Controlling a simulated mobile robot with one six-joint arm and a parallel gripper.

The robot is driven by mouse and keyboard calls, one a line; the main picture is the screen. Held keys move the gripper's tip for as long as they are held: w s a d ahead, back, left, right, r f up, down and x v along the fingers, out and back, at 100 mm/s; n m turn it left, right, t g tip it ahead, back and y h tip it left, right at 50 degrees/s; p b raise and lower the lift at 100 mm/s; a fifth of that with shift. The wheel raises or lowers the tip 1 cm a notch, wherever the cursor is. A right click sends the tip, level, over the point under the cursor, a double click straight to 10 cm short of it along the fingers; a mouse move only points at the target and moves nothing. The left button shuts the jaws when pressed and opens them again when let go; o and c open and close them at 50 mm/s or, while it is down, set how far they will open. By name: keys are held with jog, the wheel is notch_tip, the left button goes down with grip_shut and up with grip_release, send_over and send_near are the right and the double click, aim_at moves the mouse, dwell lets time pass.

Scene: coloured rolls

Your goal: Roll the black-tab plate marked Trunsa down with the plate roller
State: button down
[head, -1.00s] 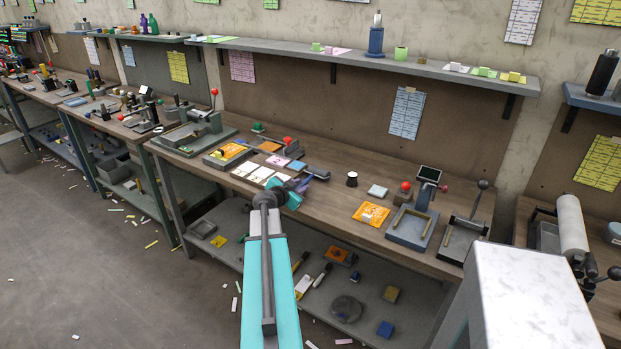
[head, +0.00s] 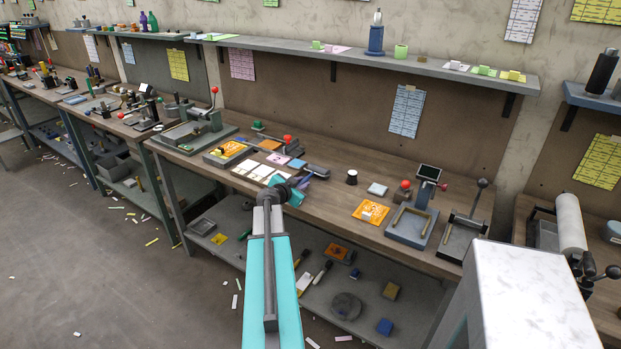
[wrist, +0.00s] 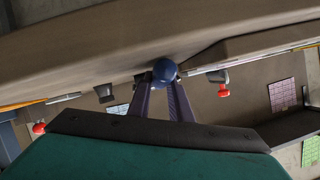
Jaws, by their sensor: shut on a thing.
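My gripper (head: 303,183) is low over the front part of the bench, beside several small flat plates. In the wrist view its two purple fingers (wrist: 163,82) are shut on a dark blue rounded end (wrist: 165,69), which looks like the handle of the plate roller. In the head view a grey-blue roller-like body (head: 317,170) shows just beyond the fingers. White plates (head: 261,172) lie left of the gripper, with a blue plate (head: 296,163) and a pink plate (head: 280,158) behind. I cannot read any marking or make out a black tab.
A red-knobbed tool (head: 288,140) stands behind the plates. The bench (head: 335,205) is fairly clear between the gripper and the packet.

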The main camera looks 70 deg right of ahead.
aim_at(301, 183)
jog(key=shift+r, duration=0.1)
dwell(0.3)
jog(key=shift+r, duration=3.45)
